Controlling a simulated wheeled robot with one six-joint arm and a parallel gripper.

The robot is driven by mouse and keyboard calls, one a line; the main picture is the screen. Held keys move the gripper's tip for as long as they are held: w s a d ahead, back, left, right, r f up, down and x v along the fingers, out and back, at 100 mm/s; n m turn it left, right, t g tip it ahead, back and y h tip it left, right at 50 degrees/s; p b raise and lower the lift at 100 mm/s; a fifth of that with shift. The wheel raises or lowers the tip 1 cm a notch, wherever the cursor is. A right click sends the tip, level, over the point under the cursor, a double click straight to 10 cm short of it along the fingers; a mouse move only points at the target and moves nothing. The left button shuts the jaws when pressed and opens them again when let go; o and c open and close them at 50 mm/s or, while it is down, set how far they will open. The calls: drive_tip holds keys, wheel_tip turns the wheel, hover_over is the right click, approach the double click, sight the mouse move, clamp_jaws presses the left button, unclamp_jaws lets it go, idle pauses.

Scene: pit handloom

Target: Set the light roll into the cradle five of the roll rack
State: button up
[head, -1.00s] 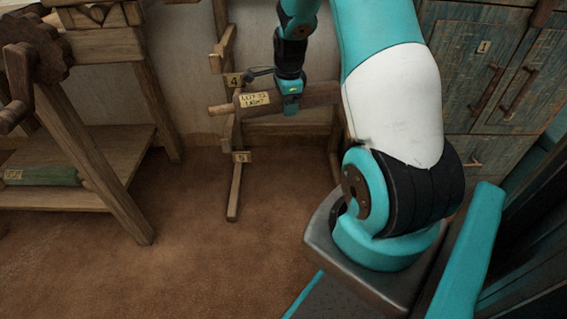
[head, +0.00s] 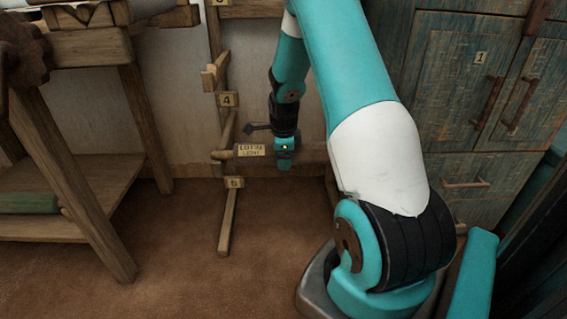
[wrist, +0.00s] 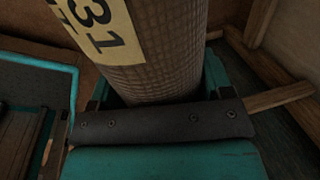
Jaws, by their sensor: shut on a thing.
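The light roll (head: 308,152) is a long brown woven roll with a cream tag reading LIGHT. My gripper (head: 284,160) is shut on it and holds it level in front of the roll rack (head: 226,225). In the wrist view, the roll (wrist: 165,70) sits between the gripper's jaws (wrist: 155,100), and its tag shows 31. The roll's left end lies beside the rack's left post, between plate 4 (head: 228,99) and plate 5 (head: 235,182). I cannot tell whether it touches cradle five. Its right end is hidden behind my arm.
A wooden loom frame (head: 100,200) with a green roll (head: 28,204) on its low shelf stands at the left. A blue-grey cabinet (head: 455,130) stands at the right, close to my arm. The brown floor (head: 180,270) in front of the rack is clear.

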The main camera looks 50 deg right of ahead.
drive_tip(key=shift+f, duration=0.35)
drive_tip(key=shift+f, duration=0.15)
drive_tip(key=o, duration=1.3)
drive_tip(key=shift+o, duration=0.2)
